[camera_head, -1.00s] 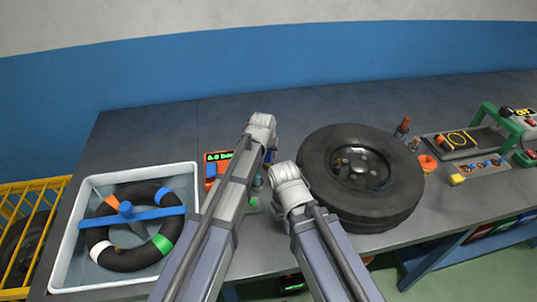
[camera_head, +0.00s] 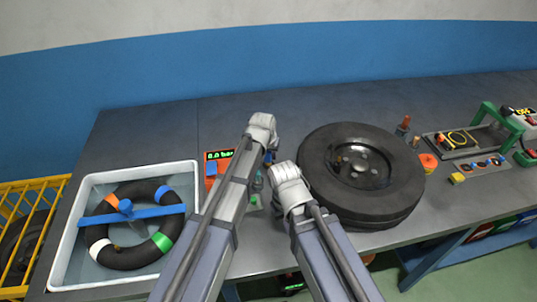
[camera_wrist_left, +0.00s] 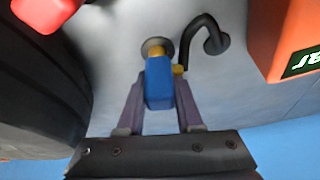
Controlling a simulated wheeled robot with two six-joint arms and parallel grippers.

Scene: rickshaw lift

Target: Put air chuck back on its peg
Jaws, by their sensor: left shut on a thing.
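The blue air chuck (camera_wrist_left: 158,86) is between the two fingers of my left gripper (camera_wrist_left: 160,118), which is shut on it. It has a yellow part (camera_wrist_left: 180,90) at its side. A round grey disc (camera_wrist_left: 157,46) shows just beyond it; I cannot tell whether they touch. A black curved tube or hook (camera_wrist_left: 206,38) is beside the disc. In the head view a bit of blue (camera_head: 269,157) shows below my left wrist, and the fingers are mostly hidden. My right arm ends near the tyre, its fingers hidden. I cannot make out the peg for certain.
A wheel with a black tyre (camera_head: 400,180) lies right of my arms. An orange gauge box (camera_head: 211,170) reading 0.0 bar stands left of my left gripper. A white tub (camera_head: 74,200) with an inner tube is at the left. Trays and small parts are at the right. The bench's back strip is clear.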

